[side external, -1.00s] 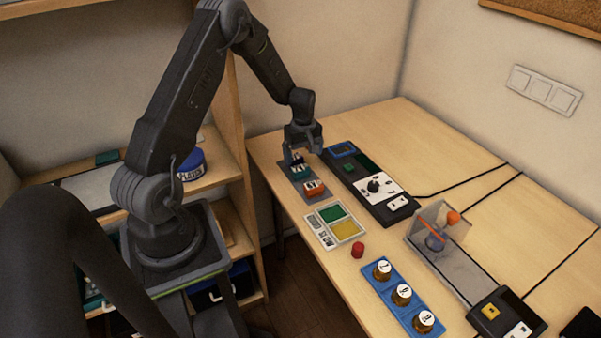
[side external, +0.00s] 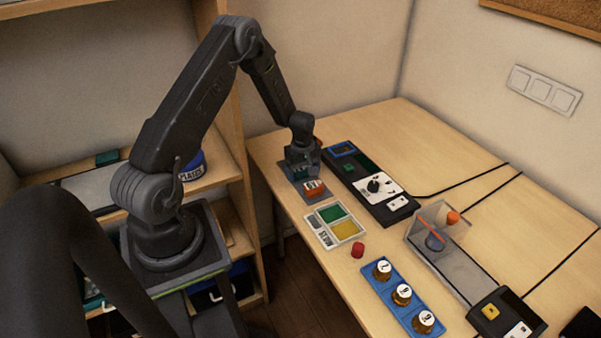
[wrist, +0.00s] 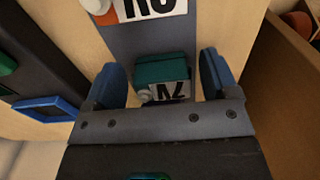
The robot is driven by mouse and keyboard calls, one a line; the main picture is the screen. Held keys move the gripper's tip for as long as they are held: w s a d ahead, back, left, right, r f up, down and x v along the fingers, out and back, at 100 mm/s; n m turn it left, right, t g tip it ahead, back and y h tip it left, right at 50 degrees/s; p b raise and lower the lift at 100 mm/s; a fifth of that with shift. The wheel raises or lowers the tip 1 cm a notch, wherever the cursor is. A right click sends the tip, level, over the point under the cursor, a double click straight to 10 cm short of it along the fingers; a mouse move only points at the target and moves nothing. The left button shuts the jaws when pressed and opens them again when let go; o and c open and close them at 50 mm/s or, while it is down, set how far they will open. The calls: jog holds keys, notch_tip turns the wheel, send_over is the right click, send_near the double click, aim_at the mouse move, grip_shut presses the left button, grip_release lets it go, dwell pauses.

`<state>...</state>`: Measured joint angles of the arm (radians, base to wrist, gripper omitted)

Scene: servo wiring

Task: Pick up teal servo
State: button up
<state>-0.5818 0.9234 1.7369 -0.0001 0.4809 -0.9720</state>
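The teal servo (wrist: 162,72) sits on a grey mat (wrist: 125,45), with a white label on its near side, in the wrist view. My gripper (wrist: 165,85) is open, with one blue finger on each side of the servo and a visible gap on both sides. In the side external view my gripper (side external: 303,165) is low at the far end of the grey mat and hides most of the servo. An orange servo (side external: 314,188) with a white label lies on the same mat, nearer the camera.
A black device with a knob (side external: 373,186) stands just right of the mat. A tray with green and yellow pads (side external: 323,237), a red knob (side external: 358,250) and a blue strip with several round pieces (side external: 390,294) lie nearer. Open desk is at the back right.

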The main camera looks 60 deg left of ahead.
jog(key=c, duration=0.8)
jog(key=shift+o, duration=0.2)
jog(key=shift+r, duration=0.1)
